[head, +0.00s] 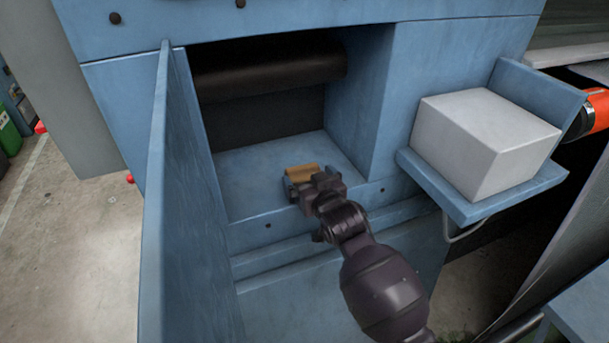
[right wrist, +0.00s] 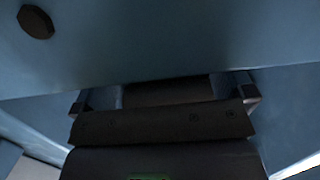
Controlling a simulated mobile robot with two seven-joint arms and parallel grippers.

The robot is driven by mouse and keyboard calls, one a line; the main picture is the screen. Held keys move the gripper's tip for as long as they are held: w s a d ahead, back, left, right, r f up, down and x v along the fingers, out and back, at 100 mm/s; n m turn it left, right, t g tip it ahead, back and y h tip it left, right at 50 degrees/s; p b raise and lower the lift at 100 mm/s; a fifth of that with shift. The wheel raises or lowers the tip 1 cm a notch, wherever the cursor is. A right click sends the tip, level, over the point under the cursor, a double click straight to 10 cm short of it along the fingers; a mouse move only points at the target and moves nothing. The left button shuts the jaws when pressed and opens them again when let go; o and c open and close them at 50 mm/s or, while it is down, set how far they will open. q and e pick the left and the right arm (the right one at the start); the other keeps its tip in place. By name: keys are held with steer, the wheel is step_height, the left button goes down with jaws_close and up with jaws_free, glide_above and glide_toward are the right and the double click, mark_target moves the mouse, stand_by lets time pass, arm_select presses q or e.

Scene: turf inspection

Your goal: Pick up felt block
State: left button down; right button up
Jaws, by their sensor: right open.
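A small tan-brown block (head: 302,172), which looks like the felt block, lies on the floor of the blue recess near its front edge. My right gripper (head: 308,179) reaches into the recess from the front, with its jaws open at the block. The gripper covers the block's near side, so I cannot tell whether a finger touches it. In the right wrist view, the open fingers (right wrist: 165,92) stand apart at either side of a dark brownish surface, too dim to identify surely. My left gripper is not in view.
A dark roller (head: 270,68) spans the back of the recess (head: 240,170). An upright blue panel (head: 165,200) stands at the left of the opening. A pale box (head: 484,142) sits on a blue shelf (head: 470,211) at right. Open floor (head: 75,250) shows at left.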

mark_target(305, 173)
steer(key=shift+x, duration=1.75)
steer(key=c, duration=0.6)
